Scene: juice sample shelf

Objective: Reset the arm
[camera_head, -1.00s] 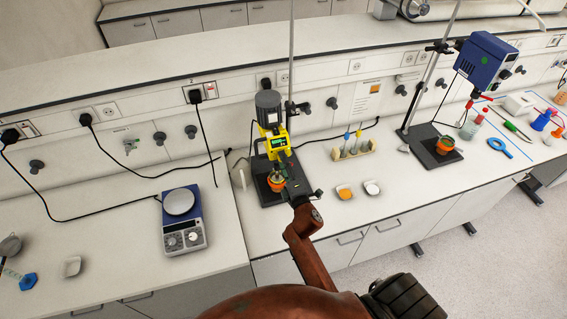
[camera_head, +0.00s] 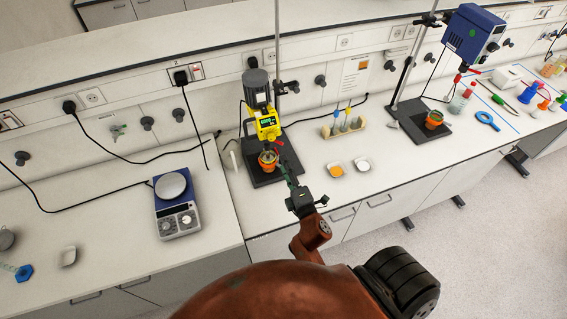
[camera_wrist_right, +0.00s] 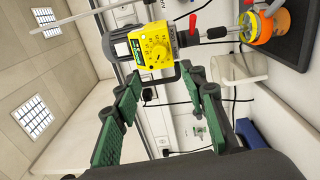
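My right gripper (camera_head: 284,171) is just to the right of and in front of an orange beaker (camera_head: 267,161), apart from it as far as I can tell. In the right wrist view my right gripper (camera_wrist_right: 160,88) has its green-padded fingers spread wide with nothing between them. The orange beaker (camera_wrist_right: 264,28) stands on a black stand base (camera_wrist_right: 300,40) at upper right there. A yellow stirrer (camera_head: 266,122) hangs on a stand above the beaker; its yellow body (camera_wrist_right: 155,48) fills the upper middle of the wrist view. My left gripper is not in view.
A blue scale (camera_head: 176,219) stands left of the stand. A tube rack (camera_head: 343,129) and two small dishes (camera_head: 336,170) (camera_head: 362,164) lie to the right. Further right is a blue stirrer (camera_head: 472,36) over another beaker (camera_head: 433,119). The bench front edge is near my arm.

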